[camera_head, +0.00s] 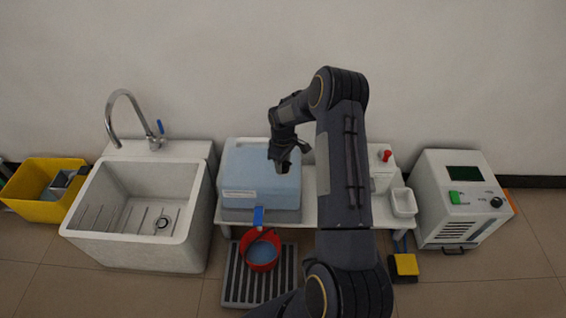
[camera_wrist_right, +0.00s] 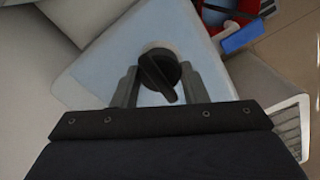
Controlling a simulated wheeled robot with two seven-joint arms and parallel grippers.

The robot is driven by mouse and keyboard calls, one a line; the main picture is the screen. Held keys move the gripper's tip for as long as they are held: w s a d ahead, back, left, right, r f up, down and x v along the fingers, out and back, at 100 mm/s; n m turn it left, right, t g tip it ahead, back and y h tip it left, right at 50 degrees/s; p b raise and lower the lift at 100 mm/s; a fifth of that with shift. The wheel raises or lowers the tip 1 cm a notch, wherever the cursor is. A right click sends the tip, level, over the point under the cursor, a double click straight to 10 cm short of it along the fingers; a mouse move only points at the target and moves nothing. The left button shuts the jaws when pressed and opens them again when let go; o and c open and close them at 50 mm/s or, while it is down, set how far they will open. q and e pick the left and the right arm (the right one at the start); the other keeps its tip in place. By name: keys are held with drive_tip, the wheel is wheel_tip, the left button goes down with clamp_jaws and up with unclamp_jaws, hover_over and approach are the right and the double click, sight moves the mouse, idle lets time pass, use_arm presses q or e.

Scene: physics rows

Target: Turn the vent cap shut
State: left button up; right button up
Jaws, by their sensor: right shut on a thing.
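The vent cap (camera_wrist_right: 158,70) is a black round knob with a raised bar, on top of a pale blue container (camera_head: 245,165). The bar points down and slightly right in the right wrist view. My right gripper (camera_wrist_right: 160,82) has a finger on each side of the cap and is shut on it. In the head view this gripper (camera_head: 284,160) is over the right part of the container's top and hides the cap. The container also shows in the right wrist view (camera_wrist_right: 105,65). My left gripper is not in view.
The container stands on a white bench (camera_head: 310,212). A blue tap (camera_head: 258,215) is at its front, above a red bucket (camera_head: 248,264) of blue liquid on a floor grate (camera_head: 237,290). A sink (camera_head: 85,235) is left; a white machine (camera_head: 435,205) is right.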

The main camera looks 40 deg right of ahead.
drive_tip(key=shift+n, duration=0.5)
drive_tip(key=o, duration=1)
drive_tip(key=shift+c, duration=0.2)
wheel_tip(320, 180, up, 7)
drive_tip(key=shift+r+p, duration=0.1)
drive_tip(key=shift+p, duration=0.75)
drive_tip(key=shift+r, duration=0.3)
